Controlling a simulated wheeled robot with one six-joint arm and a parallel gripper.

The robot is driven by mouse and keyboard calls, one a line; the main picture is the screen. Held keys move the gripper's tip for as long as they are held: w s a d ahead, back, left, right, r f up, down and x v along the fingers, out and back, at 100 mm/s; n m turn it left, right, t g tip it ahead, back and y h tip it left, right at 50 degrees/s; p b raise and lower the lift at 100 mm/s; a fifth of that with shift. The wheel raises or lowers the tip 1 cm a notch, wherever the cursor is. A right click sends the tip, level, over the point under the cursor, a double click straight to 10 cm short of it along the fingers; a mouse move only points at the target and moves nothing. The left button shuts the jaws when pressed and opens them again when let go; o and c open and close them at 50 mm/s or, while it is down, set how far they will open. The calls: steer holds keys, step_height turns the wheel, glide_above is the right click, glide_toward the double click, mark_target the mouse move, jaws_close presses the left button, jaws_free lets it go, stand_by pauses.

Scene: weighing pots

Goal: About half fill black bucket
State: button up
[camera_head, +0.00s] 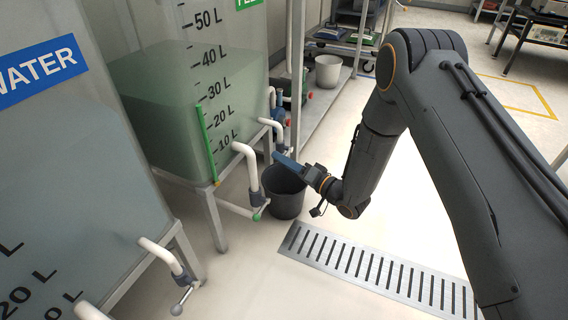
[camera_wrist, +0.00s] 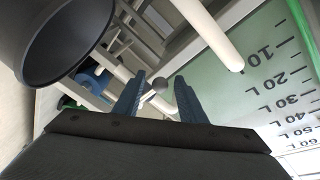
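The black bucket (camera_head: 285,200) stands upright on the floor beside the pipe of the middle tank. My gripper (camera_head: 278,157) is above the bucket's rim in the head view, with its blue fingers pointing toward the tank. In the wrist view the gripper (camera_wrist: 159,79) has its two fingers apart.
A WATER tank (camera_head: 60,150) stands at the left with its own pipe (camera_head: 160,257) and ball-ended lever (camera_head: 181,299). A slotted floor drain (camera_head: 375,270) lies right of the bucket. A light-coloured bucket (camera_head: 327,72) stands farther back. The floor around the drain is clear.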

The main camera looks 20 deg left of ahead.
steer(key=shift+w+a, duration=0.15)
steer(key=shift+a, duration=0.15)
jaws_close()
steer(key=shift+d, duration=0.15)
steer(key=shift+r, duration=0.1)
